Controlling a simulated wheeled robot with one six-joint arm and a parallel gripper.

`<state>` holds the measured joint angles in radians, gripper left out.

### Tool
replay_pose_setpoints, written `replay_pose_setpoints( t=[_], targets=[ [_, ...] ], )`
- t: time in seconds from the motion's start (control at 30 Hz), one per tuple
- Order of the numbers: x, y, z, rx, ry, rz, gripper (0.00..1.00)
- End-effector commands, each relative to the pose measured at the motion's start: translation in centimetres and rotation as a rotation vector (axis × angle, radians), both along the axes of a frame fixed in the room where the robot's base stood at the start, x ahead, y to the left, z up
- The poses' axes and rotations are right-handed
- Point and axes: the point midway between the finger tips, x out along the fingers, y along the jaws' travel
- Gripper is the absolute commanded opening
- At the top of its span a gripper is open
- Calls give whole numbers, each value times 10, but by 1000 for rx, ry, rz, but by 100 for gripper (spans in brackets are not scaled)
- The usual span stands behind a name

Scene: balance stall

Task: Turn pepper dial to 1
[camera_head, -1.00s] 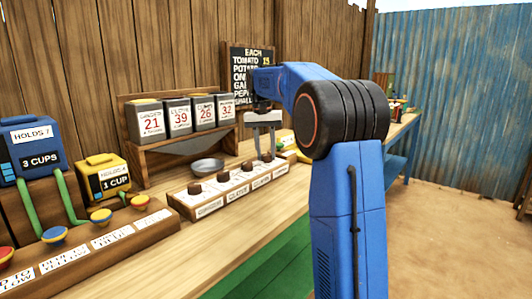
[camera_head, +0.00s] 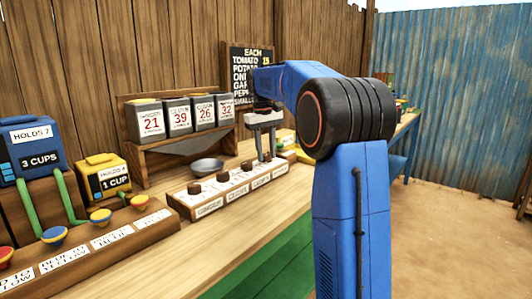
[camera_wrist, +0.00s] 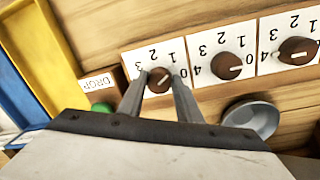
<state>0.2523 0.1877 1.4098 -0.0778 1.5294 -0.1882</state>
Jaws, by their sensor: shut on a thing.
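A row of brown dials on white numbered plates sits on a wooden panel (camera_head: 185,206). My gripper (camera_head: 265,158) points down at the right-end dial in the head view. In the wrist view, my gripper's fingers (camera_wrist: 163,84) are shut on the sides of that dial (camera_wrist: 159,78). Its white mark points up and right in the picture, roughly toward the 1. The labels by the dials are too small to read surely.
A grey bowl (camera_head: 207,167) stands behind the panel, below several numbered bins (camera_head: 178,117). A DROP label (camera_wrist: 97,82) and a green button (camera_wrist: 102,107) lie close beside the gripped dial. Blue (camera_head: 32,149) and yellow (camera_head: 107,178) cup boxes stand at left.

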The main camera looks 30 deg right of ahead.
Motion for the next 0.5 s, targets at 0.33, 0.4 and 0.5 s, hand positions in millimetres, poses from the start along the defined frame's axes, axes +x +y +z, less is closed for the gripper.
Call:
replay_pose_setpoints(
  t=[0.33, 0.4, 0.5],
  targets=[
    [0, -1, 1, -1, -1, 171, 9],
    [0, -1, 1, -1, -1, 187, 9],
    [0, -1, 1, -1, -2, 204, 9]
  ],
)
